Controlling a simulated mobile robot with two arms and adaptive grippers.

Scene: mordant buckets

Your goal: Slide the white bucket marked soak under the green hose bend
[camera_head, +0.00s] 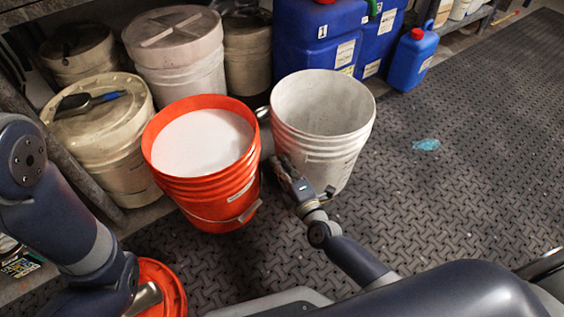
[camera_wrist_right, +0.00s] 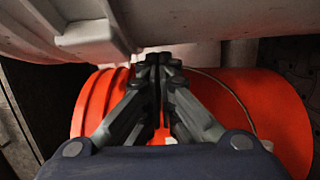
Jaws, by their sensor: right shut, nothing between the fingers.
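The white bucket (camera_head: 322,130) stands upright and open on the dark floor mat, looking empty; I cannot read a soak mark on it. My right gripper (camera_head: 282,168) is shut and empty, low at the bucket's left front wall, between it and the orange bucket (camera_head: 207,190). In the right wrist view the shut fingertips (camera_wrist_right: 158,58) are in front of the orange bucket (camera_wrist_right: 265,105), with a pale ribbed surface above, likely the white bucket. Whether they touch is unclear. A small green piece (camera_head: 374,8) shows at the top; I cannot tell whether it is the hose bend.
The orange bucket holds white liquid close beside the white one. Lidded buckets (camera_head: 178,50) stand behind left. Blue drums (camera_head: 315,40) and a blue jug (camera_head: 412,58) are behind. The mat (camera_head: 460,180) is clear to the right, except for a teal patch (camera_head: 426,145).

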